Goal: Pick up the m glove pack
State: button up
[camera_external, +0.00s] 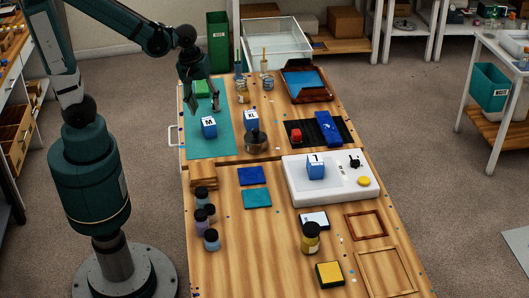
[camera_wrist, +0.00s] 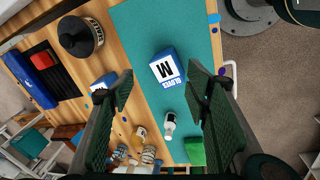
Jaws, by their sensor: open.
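The m glove pack (camera_external: 209,127) is a small blue box with a white face marked M, standing on the teal mat (camera_external: 205,147) at the left of the table. In the wrist view the m glove pack (camera_wrist: 166,68) lies ahead, between the lines of the two fingers. My gripper (camera_external: 203,107) is open and empty, above the mat near the pack and apart from it. Its two green fingers frame the wrist view (camera_wrist: 160,84). The XL glove pack (camera_external: 251,120) stands to the right. The L glove pack (camera_external: 316,167) rests on a white device.
A dark round pot (camera_external: 255,141) stands beside the XL pack. A green block (camera_external: 202,88) and a small white-labelled bottle (camera_wrist: 169,124) are on the mat. Jars (camera_external: 242,92) stand at the back. A red block (camera_external: 296,134) is on a black mat. The mat's front is clear.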

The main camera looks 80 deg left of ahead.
aim_at(208, 121)
jog(key=f+n, duration=0.1)
jog(key=a+f+n+g+p, duration=0.1)
jog(key=n, duration=0.1)
jog(key=shift+w+a, duration=0.2)
jog(key=shift+w, duration=0.2)
jog(key=shift+a+f+n+g+p, duration=0.3)
jog(key=shift+f+n, duration=0.2)
jog(key=shift+n, duration=0.2)
jog(key=shift+a+f+n+g+p, duration=0.1)
jog(key=shift+f+n+g+p, duration=0.1)
jog(key=shift+f+n+p, duration=0.3)
jog(key=shift+f+b, duration=0.4)
jog(key=shift+f, duration=0.9)
jog(key=shift+f, duration=0.1)
jog(key=shift+a+f+b, duration=0.1)
jog(key=shift+f+b, duration=0.5)
jog(key=shift+f, duration=1.9)
jog(key=shift+c, duration=0.4)
jog(key=c, duration=0.8)
